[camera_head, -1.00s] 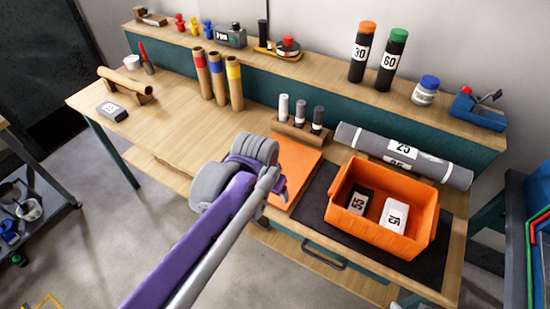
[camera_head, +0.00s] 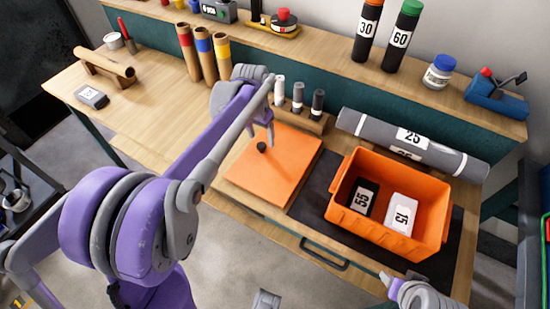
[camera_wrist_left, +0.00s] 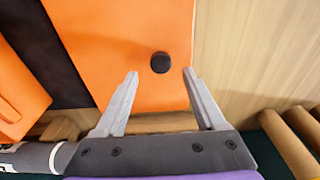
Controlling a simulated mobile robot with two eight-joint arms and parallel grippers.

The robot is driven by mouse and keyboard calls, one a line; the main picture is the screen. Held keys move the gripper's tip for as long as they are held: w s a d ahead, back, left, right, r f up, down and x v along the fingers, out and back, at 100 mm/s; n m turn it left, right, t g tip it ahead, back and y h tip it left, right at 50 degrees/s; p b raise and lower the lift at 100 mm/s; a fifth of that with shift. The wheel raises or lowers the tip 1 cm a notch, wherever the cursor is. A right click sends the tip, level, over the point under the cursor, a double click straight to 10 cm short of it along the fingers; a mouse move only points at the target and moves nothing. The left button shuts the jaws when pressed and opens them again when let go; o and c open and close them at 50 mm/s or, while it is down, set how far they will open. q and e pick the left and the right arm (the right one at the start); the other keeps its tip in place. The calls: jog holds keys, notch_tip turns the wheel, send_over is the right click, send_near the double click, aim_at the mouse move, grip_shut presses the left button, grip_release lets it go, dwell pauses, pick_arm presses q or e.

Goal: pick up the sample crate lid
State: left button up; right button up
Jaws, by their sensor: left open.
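The sample crate lid (camera_head: 285,165) is a flat orange panel with a small round black knob (camera_head: 261,147). It lies on the bench, left of the orange crate (camera_head: 410,240). My left gripper (camera_head: 259,133) is over the far part of the lid, close to the knob. In the left wrist view the lid (camera_wrist_left: 125,50) fills the middle, and the knob (camera_wrist_left: 160,62) shows between and just beyond the open fingertips (camera_wrist_left: 160,74). The fingers are empty. Part of my right arm shows at the lower right; its gripper cannot be made out.
A large grey roll (camera_head: 440,150) lies behind the crate. The bench left of the lid is mostly clear.

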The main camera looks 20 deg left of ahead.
aim_at(261, 145)
pick_arm(q)
notch_tip(261, 145, down, 5)
jog(key=shift+w+a+r, duration=0.1)
grip_shut()
dwell(0.4)
